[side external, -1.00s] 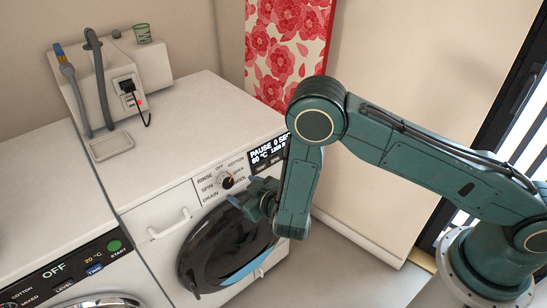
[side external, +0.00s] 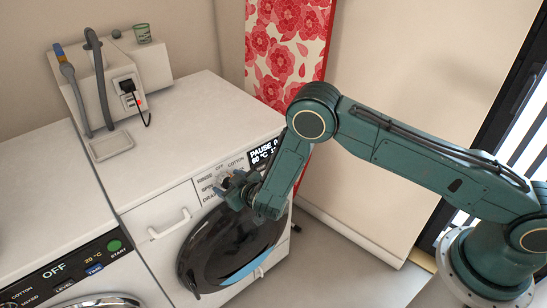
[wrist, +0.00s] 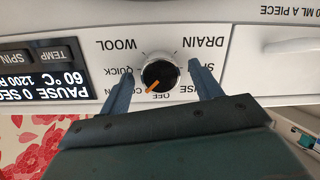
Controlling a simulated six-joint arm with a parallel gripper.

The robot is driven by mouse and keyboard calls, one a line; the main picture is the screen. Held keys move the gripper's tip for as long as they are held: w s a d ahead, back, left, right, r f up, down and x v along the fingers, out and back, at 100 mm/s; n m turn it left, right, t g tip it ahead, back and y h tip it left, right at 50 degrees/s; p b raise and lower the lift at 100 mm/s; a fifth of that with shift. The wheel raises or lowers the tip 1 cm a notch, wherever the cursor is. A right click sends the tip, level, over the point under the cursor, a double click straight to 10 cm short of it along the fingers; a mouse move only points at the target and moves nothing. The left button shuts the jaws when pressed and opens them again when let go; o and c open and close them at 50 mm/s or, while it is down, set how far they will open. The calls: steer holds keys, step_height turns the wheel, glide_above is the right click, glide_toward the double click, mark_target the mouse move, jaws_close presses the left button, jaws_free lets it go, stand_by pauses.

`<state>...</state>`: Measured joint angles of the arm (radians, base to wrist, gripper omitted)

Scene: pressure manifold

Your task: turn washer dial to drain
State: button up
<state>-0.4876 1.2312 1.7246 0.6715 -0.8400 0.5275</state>
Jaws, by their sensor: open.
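The washer dial (wrist: 160,74) is a black knob on a white and silver ring, upside down in the wrist view. Its orange pointer aims lower left, toward the COTTON label, and the DRAIN label (wrist: 203,42) is at the upper right. My gripper (wrist: 163,62) is open, with one blue finger on each side of the knob. Gaps show between the fingers and the knob. In the side view, my gripper (side external: 236,186) is at the washer's panel and covers most of the dial. The washer (side external: 160,200) is white with a dark round door.
The display (wrist: 45,85) beside the dial reads PAUSE and 60 °C. The black door (side external: 215,245) bulges out below my gripper. A second washer (side external: 45,215) stands to the left. A drawer handle (side external: 170,222) sticks out left of the dial. Floor is clear at the right.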

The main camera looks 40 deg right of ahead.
steer(key=c, duration=1)
